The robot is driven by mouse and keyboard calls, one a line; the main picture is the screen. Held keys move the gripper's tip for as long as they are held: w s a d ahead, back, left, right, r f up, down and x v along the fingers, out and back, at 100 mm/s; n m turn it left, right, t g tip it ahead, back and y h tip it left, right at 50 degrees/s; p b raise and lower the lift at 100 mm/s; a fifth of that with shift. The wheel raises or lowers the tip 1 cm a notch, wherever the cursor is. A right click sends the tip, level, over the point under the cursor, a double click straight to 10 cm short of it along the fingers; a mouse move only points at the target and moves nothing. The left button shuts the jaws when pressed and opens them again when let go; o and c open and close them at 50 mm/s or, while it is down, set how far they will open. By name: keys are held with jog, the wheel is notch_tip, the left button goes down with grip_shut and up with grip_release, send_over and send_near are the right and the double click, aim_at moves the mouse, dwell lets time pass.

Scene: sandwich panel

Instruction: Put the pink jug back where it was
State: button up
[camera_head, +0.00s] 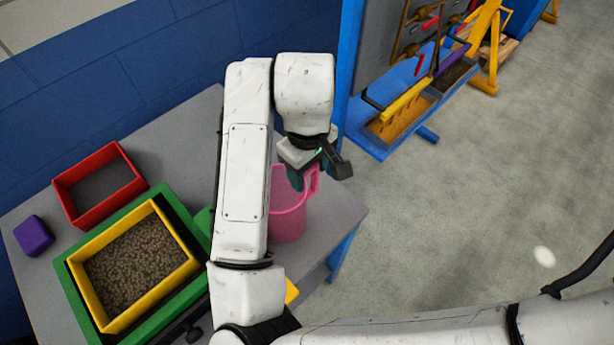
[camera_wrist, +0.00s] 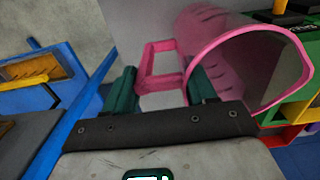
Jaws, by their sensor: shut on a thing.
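The pink jug (camera_head: 289,217) is upright at the right end of the grey table, partly hidden behind my arm in the head view. I cannot tell whether its base touches the tabletop. My gripper (camera_head: 312,172) is at the jug's handle, near the rim. In the wrist view, the green fingers of my gripper (camera_wrist: 163,88) stand on either side of the squared pink handle, shut on it. The jug's open rim and ribbed body (camera_wrist: 205,30) show at the upper right there.
The grey table (camera_head: 190,120) holds a red bin (camera_head: 128,198), a green crate (camera_head: 185,215) around a yellow bin (camera_head: 172,225) of brown pellets, and a purple block (camera_head: 34,236). A blue frame (camera_head: 352,60) stands behind the table's right end. Open floor (camera_head: 450,220) lies to the right.

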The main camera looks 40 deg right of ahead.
jog(key=shift+w+f, duration=0.15)
jog(key=shift+f, duration=0.75)
jog(key=shift+w+f, duration=0.1)
jog(key=shift+f, duration=0.9)
jog(key=shift+f, duration=0.1)
jog(key=o, duration=1.3)
jog(key=shift+c, duration=0.2)
notch_tip(320, 180, up, 12)
jog(key=shift+r+p, duration=0.25)
jog(key=shift+p, duration=0.6)
